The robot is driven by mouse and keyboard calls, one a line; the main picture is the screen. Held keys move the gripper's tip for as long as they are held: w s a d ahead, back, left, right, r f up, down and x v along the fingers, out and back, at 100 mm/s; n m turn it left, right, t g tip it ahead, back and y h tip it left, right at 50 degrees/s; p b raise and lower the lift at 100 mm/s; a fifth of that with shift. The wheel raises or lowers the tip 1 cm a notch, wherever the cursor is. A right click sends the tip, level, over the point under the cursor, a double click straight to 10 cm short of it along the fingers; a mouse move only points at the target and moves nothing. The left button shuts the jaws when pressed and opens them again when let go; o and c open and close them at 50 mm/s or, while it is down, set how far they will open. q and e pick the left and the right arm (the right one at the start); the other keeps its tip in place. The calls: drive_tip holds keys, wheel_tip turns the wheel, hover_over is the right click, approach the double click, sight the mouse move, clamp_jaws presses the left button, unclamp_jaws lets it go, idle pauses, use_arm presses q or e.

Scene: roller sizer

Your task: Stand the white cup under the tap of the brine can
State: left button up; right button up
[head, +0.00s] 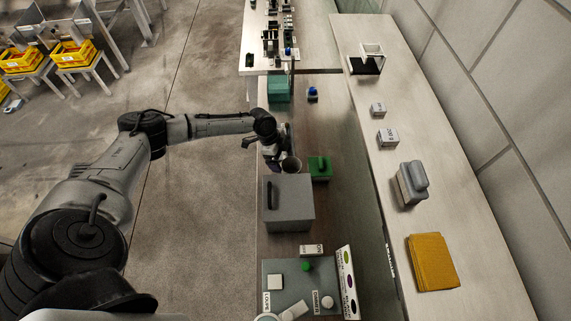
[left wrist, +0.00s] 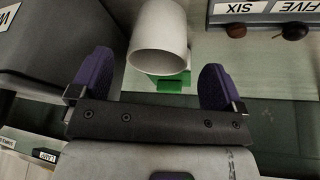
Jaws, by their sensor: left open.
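The white cup (head: 291,165) stands beside the grey box, partly hidden by my left wrist. In the left wrist view the cup (left wrist: 158,45) shows its round open mouth. My left gripper (head: 280,162) is open. Its two purple fingers show in the left wrist view (left wrist: 156,85), spread to either side of the cup's near edge, with gaps on both sides. No tap can be made out, and I cannot tell which container is the brine can. My right gripper is not in view.
A large grey box (head: 290,205) with a dark handle stands close to the gripper. A green block-like object (head: 320,168) is right of the cup. A teal box (head: 279,89) stands farther back. A grey handled container (head: 411,183) and yellow cloth (head: 432,262) lie on the right shelf.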

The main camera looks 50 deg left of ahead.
use_arm(q)
drive_tip(key=v, duration=0.4)
drive_tip(key=shift+a+r, duration=0.1)
drive_tip(key=shift+r, duration=0.25)
drive_tip(key=shift+o, duration=0.6)
drive_tip(key=shift+s+a+r, duration=0.1)
drive_tip(key=shift+a+r, duration=0.05)
drive_tip(key=shift+r, duration=0.25)
